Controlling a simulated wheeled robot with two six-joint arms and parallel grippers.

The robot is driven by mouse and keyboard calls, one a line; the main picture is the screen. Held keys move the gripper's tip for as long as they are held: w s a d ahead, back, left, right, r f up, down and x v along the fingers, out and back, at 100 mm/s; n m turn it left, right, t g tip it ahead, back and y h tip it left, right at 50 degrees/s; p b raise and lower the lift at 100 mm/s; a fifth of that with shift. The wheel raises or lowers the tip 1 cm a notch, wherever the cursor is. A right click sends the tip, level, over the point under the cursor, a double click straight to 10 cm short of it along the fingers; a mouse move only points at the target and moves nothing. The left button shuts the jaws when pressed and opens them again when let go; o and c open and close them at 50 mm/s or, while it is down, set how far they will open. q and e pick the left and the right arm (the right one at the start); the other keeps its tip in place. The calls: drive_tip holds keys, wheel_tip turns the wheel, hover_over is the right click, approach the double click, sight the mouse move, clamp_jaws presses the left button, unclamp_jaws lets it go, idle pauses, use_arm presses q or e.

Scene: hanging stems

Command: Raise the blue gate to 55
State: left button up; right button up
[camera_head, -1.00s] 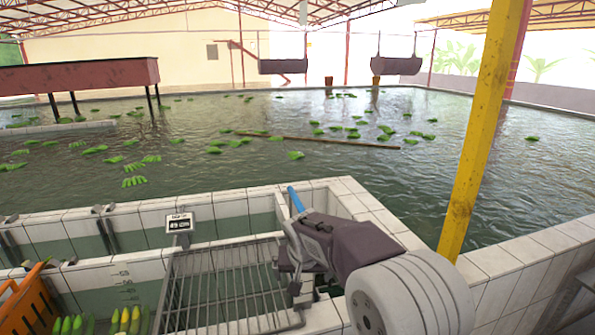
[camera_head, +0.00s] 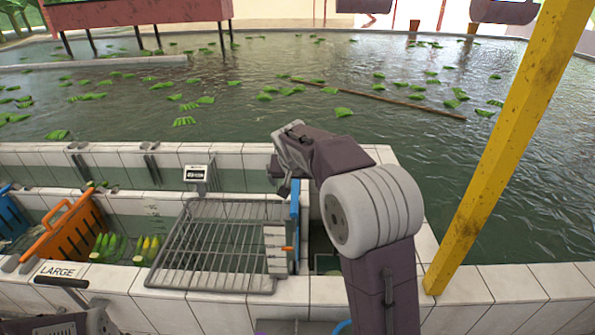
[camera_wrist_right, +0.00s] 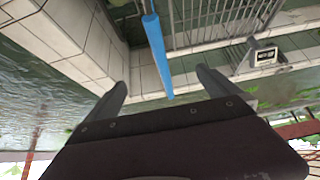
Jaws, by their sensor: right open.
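The blue gate (camera_head: 294,232) stands upright at the right end of the wire rack, in the tiled channel. A white scale plate (camera_head: 275,247) with an orange pointer (camera_head: 287,249) is beside it; its marks are too small to read. My right gripper (camera_head: 281,180) is just above the gate's top, pointing down. In the right wrist view the gate's blue top bar (camera_wrist_right: 158,55) lies between the two spread fingers, apart from both. My right gripper is open and empty. Part of my left gripper (camera_head: 70,296) shows at the bottom left; its jaw opening is unclear.
The wire rack (camera_head: 215,245) spans the channel. A small display (camera_head: 195,174) stands behind. A yellow post (camera_head: 500,150) rises on the right. Water with floating bananas lies beyond the wall.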

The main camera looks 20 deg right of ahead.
sight(295, 190)
drive_tip(key=shift+w+a+r, duration=0.15)
drive_tip(key=shift+a+r, duration=0.05)
drive_tip(key=shift+a, duration=0.5)
drive_tip(key=shift+w+d+f+b, duration=0.15)
drive_tip(key=shift+d+f+b, duration=0.1)
drive_tip(key=shift+d+f, duration=0.3)
drive_tip(key=shift+w+d+f+b, duration=0.2)
drive_tip(key=shift+d+f, duration=0.25)
drive_tip(key=shift+f, duration=0.2)
drive_tip(key=b+x, duration=0.2)
drive_tip(key=x, duration=0.8)
drive_tip(key=shift+w, duration=0.15)
drive_tip(key=shift+w+a+f, duration=0.1)
drive_tip(key=shift+w, duration=0.05)
use_arm(q)
drive_tip(key=f, duration=0.2)
drive_tip(key=shift+w+a+f, duration=0.1)
drive_tip(key=shift+a+f, duration=0.2)
use_arm(e)
clamp_jaws()
